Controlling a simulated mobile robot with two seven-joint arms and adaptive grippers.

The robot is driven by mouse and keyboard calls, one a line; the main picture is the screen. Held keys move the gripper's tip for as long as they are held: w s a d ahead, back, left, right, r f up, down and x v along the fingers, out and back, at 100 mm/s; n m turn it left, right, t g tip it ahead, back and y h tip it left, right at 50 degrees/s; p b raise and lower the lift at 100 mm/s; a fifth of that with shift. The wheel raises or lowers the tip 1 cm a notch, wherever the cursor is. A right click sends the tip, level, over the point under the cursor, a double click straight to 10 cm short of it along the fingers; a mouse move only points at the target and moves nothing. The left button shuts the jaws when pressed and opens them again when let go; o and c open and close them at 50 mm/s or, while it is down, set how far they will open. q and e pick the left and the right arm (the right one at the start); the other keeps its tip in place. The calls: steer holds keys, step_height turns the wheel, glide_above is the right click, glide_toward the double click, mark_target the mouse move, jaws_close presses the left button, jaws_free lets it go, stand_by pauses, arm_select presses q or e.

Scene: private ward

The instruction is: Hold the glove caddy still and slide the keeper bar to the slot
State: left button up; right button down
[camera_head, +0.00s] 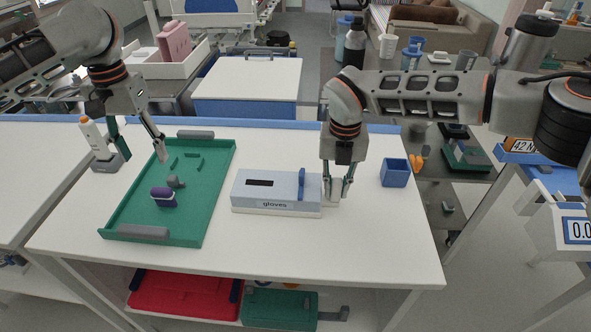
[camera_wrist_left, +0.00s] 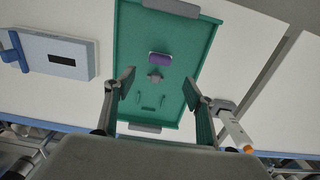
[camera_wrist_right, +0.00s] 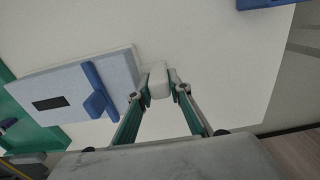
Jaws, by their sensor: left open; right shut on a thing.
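The glove caddy (camera_head: 250,194), a pale blue box labelled "gloves", lies on a white base on the table. A dark slot (camera_head: 259,182) shows in its top, left of centre. The blue keeper bar (camera_head: 301,184) stands across the caddy's right part, apart from the slot; it also shows in the right wrist view (camera_wrist_right: 97,92). My right gripper (camera_head: 337,192) is shut on a white tab (camera_wrist_right: 157,80) at the caddy's right end. My left gripper (camera_head: 141,145) is open and empty above the green tray, left of the caddy.
The green tray (camera_head: 213,190) holds a purple item (camera_head: 163,197) and small grey and green pieces. A white bottle (camera_head: 93,137) stands at the table's left back. A blue cup (camera_head: 394,172) stands right of my right gripper. The table's front is clear.

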arm_select(q)
steer(key=shift+o, duration=1.4)
steer(key=m+h, duration=0.4)
steer(key=m, duration=1.4)
glide_above(300, 173)
steer(key=a, duration=0.2)
step_height(300, 173, down, 4)
steer(key=shift+r, duration=0.15)
steer(key=shift+x, duration=3.05)
